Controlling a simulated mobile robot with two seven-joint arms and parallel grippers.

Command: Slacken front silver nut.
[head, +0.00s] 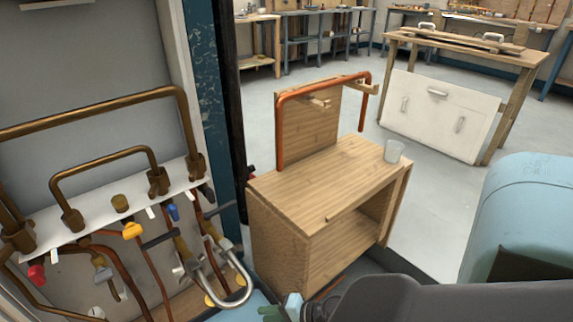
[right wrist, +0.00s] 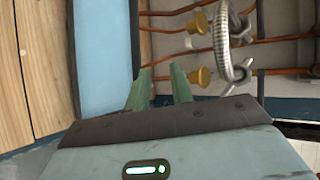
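A bent silver hose (head: 240,290) hangs in a U among the pipes of the booth at the lower left of the head view. It shows in the right wrist view as a ribbed silver hose (right wrist: 221,45) with silver fittings at its right side. I cannot tell which fitting is the front silver nut. My right gripper (head: 271,311) is at the bottom of the head view, right of the hose. In the right wrist view its two green fingers (right wrist: 161,76) stand apart with nothing between them, left of the hose and apart from it. My left gripper is out of view.
Brass-coloured knobs (right wrist: 200,77) sit close to the hose. Copper pipes and coloured valve handles, including a yellow one (head: 132,230), crowd the booth panel.

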